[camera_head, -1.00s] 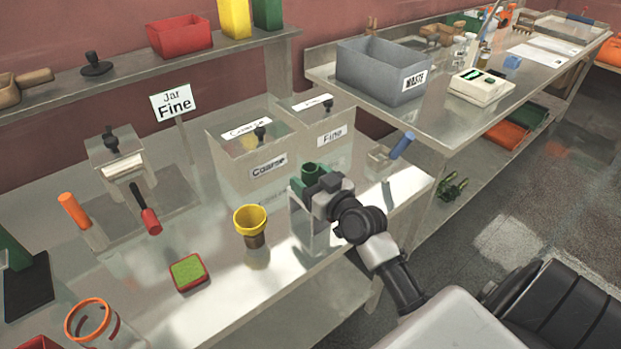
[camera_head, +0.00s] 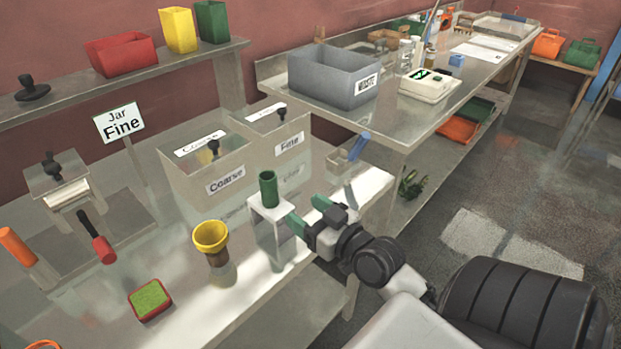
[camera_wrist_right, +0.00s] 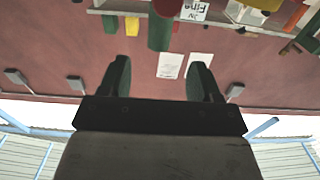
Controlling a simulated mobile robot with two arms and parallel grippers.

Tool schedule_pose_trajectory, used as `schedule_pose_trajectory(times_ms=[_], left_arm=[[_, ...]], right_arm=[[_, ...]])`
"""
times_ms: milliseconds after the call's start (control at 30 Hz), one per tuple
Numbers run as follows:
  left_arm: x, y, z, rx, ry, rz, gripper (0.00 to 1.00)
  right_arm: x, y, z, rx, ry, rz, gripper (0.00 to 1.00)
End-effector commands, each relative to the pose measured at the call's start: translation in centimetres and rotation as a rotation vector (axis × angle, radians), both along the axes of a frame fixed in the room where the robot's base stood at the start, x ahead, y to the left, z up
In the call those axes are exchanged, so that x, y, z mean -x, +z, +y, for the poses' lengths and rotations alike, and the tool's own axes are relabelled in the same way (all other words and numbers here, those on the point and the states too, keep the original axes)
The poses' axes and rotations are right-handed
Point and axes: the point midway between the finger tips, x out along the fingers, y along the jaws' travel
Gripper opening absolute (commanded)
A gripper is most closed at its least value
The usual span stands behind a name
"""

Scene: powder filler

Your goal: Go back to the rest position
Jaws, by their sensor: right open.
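My right gripper (camera_head: 308,213) is open and empty in the head view, with green fingertips. It is just to the right of a small white stand (camera_head: 270,213) at the bench's front edge. A green cylinder (camera_head: 268,188) stands upright on that stand, apart from the fingers. In the right wrist view the two fingers (camera_wrist_right: 159,80) are spread with nothing between them, and a green cylinder (camera_wrist_right: 160,32) shows beyond them. My left gripper is not in view.
A yellow funnel-topped cup (camera_head: 211,238) and a red-rimmed green pad (camera_head: 150,299) are on the bench. Clear bins marked Coarse (camera_head: 225,181) and Fine (camera_head: 290,148) stand behind. A grey waste bin (camera_head: 334,76) is on the far table. Open floor (camera_head: 500,240) lies to the right.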

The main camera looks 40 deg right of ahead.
Motion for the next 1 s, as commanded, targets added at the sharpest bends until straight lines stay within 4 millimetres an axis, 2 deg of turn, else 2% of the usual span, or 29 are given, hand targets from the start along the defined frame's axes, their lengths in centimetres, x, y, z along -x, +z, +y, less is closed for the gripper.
schedule_pose_trajectory(times_ms=[133, 733, 867, 1000], left_arm=[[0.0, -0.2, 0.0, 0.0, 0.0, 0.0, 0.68], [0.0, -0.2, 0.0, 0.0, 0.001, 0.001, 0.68], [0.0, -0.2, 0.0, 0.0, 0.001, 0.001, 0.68], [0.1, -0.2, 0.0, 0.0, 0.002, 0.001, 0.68]], right_arm=[[0.6, 0.0, 0.0, 0.0, 0.001, 0.0, 0.63], [0.7, -0.3, 0.4, 0.001, 0.009, 0.019, 0.63], [1.4, -2.9, 2.9, 0.019, 0.064, 0.16, 0.63], [3.9, -7.8, 7.3, 0.062, 0.14, 0.459, 0.63]])
